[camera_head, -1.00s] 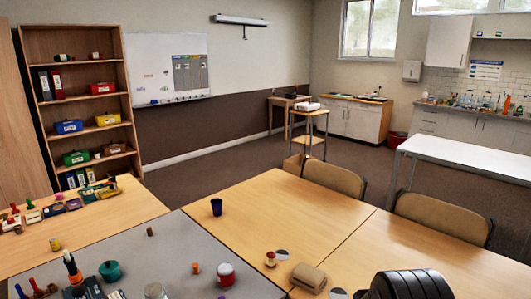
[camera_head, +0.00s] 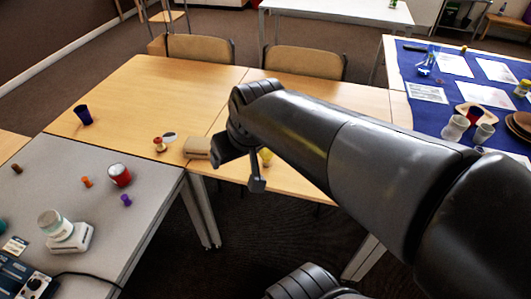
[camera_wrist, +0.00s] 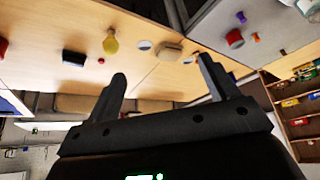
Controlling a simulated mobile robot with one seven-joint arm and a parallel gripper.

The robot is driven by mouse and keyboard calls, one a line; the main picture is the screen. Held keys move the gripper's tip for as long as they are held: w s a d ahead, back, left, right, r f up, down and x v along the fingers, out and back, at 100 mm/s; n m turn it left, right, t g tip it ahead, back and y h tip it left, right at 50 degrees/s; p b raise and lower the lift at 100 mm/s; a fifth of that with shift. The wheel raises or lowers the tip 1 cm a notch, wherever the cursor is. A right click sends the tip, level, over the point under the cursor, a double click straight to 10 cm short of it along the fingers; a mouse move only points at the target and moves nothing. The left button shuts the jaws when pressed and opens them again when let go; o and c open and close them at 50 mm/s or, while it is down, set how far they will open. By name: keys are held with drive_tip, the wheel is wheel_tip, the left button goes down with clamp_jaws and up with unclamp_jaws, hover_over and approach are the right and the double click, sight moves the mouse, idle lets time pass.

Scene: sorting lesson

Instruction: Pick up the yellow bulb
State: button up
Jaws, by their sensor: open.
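The yellow bulb (camera_head: 265,157) is on the light wooden table (camera_head: 140,93), partly hidden by my gripper and arm in the head view. In the wrist view the yellow bulb (camera_wrist: 111,43) shows whole, with a round end and a narrower neck, beyond the left finger's tip. My gripper (camera_head: 236,178) is open, fingers apart, near the table's front edge. In the wrist view nothing is between the fingers of my gripper (camera_wrist: 162,70), and the bulb is apart from them.
A tan block (camera_head: 197,147), a white disc (camera_head: 169,137) and a red-topped wooden piece (camera_head: 159,145) lie left of the bulb. A black box (camera_wrist: 74,57) lies on its other side. A grey table (camera_head: 90,205) holds a red can (camera_head: 120,176). Chairs (camera_head: 305,62) stand behind.

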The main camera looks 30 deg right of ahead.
drive_tip(key=w+d+f+h, duration=0.1)
drive_tip(key=w+d+f, duration=0.5)
drive_tip(key=w+f, duration=0.45)
drive_tip(key=n+h, duration=0.2)
drive_tip(key=h, duration=0.1)
hover_over(264, 151)
drive_tip(key=s+a, duration=0.2)
drive_tip(key=s, duration=0.1)
wheel_tip(264, 151, down, 11)
drive_tip(key=shift+w+d+f, duration=0.15)
drive_tip(key=shift+w+f, duration=0.2)
drive_tip(key=shift+f, duration=0.05)
drive_tip(key=x, duration=0.4)
drive_tip(key=shift+w+d+f, duration=0.1)
drive_tip(key=shift+d+f, duration=0.05)
drive_tip(key=shift+f, duration=0.25)
drive_tip(key=shift+s+d+x, duration=0.1)
drive_tip(key=shift+d+x, duration=0.05)
drive_tip(key=shift+x, duration=1.15)
drive_tip(key=shift+s+d+x, duration=0.1)
drive_tip(key=shift+x, duration=1.15)
drive_tip(key=shift+c, duration=0.3)
drive_tip(key=c, duration=0.8)
